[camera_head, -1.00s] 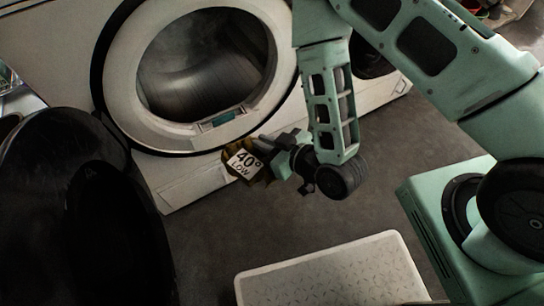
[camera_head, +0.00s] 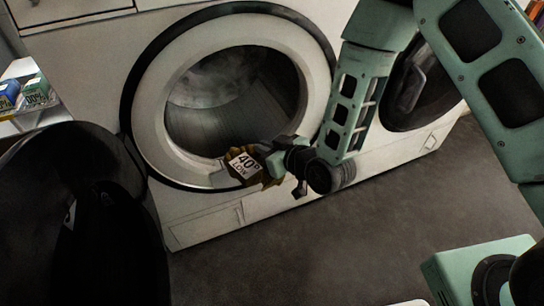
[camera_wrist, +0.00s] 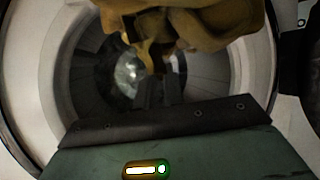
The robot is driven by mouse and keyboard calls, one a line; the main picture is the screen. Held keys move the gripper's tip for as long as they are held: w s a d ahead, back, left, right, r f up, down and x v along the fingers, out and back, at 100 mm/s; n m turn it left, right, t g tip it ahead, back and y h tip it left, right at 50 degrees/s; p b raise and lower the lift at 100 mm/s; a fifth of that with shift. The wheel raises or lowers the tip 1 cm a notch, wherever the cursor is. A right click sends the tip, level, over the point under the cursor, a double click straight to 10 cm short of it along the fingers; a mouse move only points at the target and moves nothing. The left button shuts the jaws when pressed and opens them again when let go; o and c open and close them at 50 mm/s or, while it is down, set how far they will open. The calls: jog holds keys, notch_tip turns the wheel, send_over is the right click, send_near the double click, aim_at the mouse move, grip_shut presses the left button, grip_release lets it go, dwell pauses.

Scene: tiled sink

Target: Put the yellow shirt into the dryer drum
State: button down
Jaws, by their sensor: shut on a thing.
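The yellow shirt (camera_head: 247,167) is a small bunched cloth with a white "40° LOW" tag. My gripper (camera_head: 271,160) is shut on it and holds it in front of the lower right rim of the dryer opening. The dryer drum (camera_head: 222,100) is open to view, with a grey metal inside. In the wrist view the shirt (camera_wrist: 205,28) hangs at the top, between the fingers and the drum (camera_wrist: 215,88), and hides part of the drum. Whether the shirt is past the rim, I cannot tell.
A round black door-like shape (camera_head: 85,225) fills the lower left. A second front-loading machine (camera_head: 412,88) stands to the right. Small blue and green boxes (camera_head: 22,93) sit on a ledge at far left. The dark floor (camera_head: 300,260) before the machines looks clear.

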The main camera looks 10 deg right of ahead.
jog(key=w+a+b, duration=0.1)
jog(key=w+a, duration=0.2)
jog(key=w, duration=0.7)
jog(key=w+a+b, duration=0.2)
jog(key=w+a, duration=0.1)
jog(key=w, duration=0.8)
notch_tip(320, 180, down, 6)
jog(key=b, duration=0.4)
dwell(0.9)
jog(key=c, duration=1.4)
grip_release()
jog(key=shift+c, duration=0.2)
